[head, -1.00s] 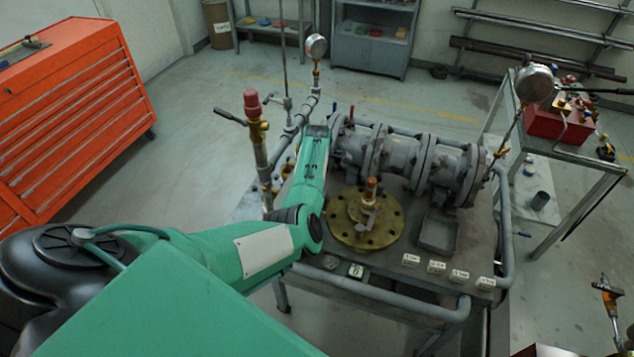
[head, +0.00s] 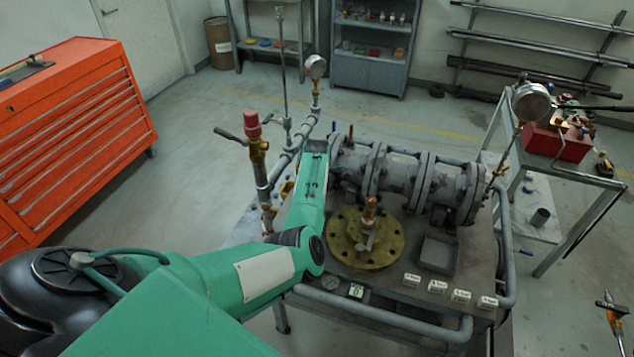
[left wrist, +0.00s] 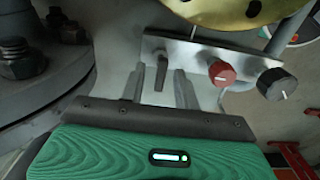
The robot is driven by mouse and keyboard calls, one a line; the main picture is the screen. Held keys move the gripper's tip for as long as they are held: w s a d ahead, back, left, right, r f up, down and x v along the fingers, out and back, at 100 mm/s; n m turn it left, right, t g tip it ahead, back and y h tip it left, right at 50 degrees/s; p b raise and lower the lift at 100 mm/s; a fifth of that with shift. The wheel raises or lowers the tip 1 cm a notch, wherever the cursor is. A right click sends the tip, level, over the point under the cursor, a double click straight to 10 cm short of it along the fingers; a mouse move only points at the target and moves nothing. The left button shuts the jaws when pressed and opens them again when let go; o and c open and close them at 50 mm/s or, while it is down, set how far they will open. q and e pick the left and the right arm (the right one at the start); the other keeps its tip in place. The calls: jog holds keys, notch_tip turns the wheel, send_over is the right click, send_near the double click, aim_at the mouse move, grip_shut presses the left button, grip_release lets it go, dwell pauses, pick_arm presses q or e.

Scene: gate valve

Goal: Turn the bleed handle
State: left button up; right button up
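In the left wrist view a small grey lever (left wrist: 161,73) hangs from a metal bracket plate (left wrist: 197,54). It looks like the bleed handle, though no label shows. My left gripper (left wrist: 162,80) points at the plate with its two pale fingers apart. The lever's lower end shows between the fingers, with a gap visible at each side; I cannot tell whether either finger touches it. In the head view my left arm reaches over the bench beside the grey valve body (head: 400,175), and it hides that gripper and the lever.
A red knob (left wrist: 222,73) and a black knob (left wrist: 276,84) sit on the same plate, right of the fingers. A brass flange (head: 366,240), a grey tray (head: 439,254) and white tags share the bench. Pipes with a gauge (head: 315,67) rise behind my arm.

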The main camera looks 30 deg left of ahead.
pick_arm(q)
notch_tip(320, 180, up, 12)
jog(key=b, duration=0.2)
jog(key=shift+r+b, duration=0.2)
jog(key=shift+b, duration=0.1)
dwell(0.3)
